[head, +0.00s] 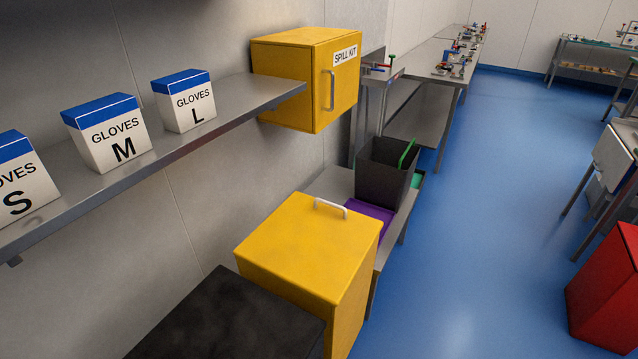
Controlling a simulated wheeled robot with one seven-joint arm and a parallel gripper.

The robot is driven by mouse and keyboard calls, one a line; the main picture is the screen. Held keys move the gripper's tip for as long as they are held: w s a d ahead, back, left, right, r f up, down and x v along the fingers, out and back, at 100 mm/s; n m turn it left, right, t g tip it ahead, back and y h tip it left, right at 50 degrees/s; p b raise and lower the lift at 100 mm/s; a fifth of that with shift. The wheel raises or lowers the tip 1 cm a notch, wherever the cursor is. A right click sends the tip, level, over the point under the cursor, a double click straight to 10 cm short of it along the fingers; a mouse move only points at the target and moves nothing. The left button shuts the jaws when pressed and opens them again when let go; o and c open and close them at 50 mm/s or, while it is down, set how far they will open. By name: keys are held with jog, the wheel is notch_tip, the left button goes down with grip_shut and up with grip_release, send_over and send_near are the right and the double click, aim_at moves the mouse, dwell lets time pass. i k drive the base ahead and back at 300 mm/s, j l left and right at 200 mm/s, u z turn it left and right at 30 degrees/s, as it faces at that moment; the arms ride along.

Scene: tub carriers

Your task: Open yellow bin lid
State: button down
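The yellow bin (356,303) stands on the floor by the wall, at the lower middle of the head view. Its flat yellow lid (300,247) is closed. A pale bar handle (331,207) sits on the lid near its far edge. The lower part of the bin is cut off by the bottom of the picture. My gripper is not in view.
A black-topped box (225,325) stands close in front of the bin. A metal shelf (215,138) with glove boxes and a yellow spill kit cabinet (285,85) are on the wall above. A red bin (610,290) is at right. Blue floor (470,230) is clear between.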

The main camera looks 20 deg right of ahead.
aim_at(318, 246)
jog(key=i+l+u, duration=0.15)
jog(key=i+l, duration=0.2)
jog(key=l, duration=0.2)
jog(key=i+l+u, duration=0.1)
jog(key=i+l, duration=0.25)
jog(key=l, duration=0.25)
jog(key=i+l+u, duration=0.15)
jog(key=i+l, duration=0.15)
jog(key=l, duration=0.3)
jog(key=i+l+u, duration=0.1)
jog(key=i+l, duration=0.15)
jog(key=l, duration=0.4)
jog(key=i+l+u, duration=0.15)
jog(key=l, duration=0.5)
jog(key=i+l+u, duration=0.15)
jog(key=i+l, duration=0.2)
jog(key=l, duration=0.35)
jog(key=i+l+u, duration=0.1)
jog(key=l, duration=0.65)
jog(key=i+l+u, duration=0.15)
jog(key=l, duration=0.55)
jog(key=i, duration=0.05)
